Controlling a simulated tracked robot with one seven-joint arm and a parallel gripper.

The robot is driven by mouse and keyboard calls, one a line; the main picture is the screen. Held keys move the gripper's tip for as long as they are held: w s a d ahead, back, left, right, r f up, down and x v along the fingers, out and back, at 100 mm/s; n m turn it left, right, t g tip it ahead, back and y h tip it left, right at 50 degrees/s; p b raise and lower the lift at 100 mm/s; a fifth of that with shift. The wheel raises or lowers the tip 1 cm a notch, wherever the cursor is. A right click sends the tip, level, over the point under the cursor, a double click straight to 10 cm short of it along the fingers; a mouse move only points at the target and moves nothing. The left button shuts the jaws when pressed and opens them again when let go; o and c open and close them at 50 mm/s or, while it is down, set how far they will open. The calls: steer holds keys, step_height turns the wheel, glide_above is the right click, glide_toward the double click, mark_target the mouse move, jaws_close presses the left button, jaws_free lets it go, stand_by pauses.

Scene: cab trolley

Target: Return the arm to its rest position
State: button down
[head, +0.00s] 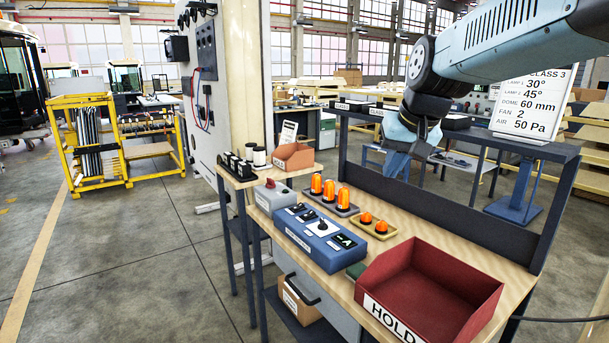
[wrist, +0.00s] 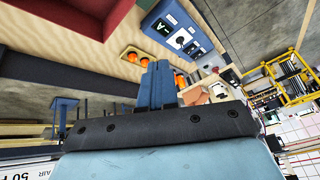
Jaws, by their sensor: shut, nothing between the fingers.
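My gripper (head: 396,164) hangs in the air above the back of the workbench in the head view, below my light blue and black arm. Its blue fingers (wrist: 157,86) show in the wrist view, pressed together with nothing between them. The gripper is apart from the bench top (head: 400,222) and from the lamps. Orange lamps stand below and to the left of it: tall ones (head: 329,190) on a grey base and short ones (head: 381,227) on a yellow base.
A red HOLD tray (head: 428,291) sits on the bench's right end. A blue control box (head: 312,237) stands at the front. A raised shelf (head: 465,137) runs behind the gripper, with a sign (head: 527,104) beyond it. A small side table with an orange bin (head: 293,156) stands left.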

steer(key=s+d+f, duration=0.3)
steer(key=s, duration=0.5)
steer(key=s+d+f+h, duration=0.1)
steer(key=s+d+f, duration=0.2)
steer(key=s, duration=0.4)
steer(key=shift+s+f+h, duration=0.15)
steer(key=shift+s+h, duration=0.15)
steer(key=shift+s, duration=0.05)
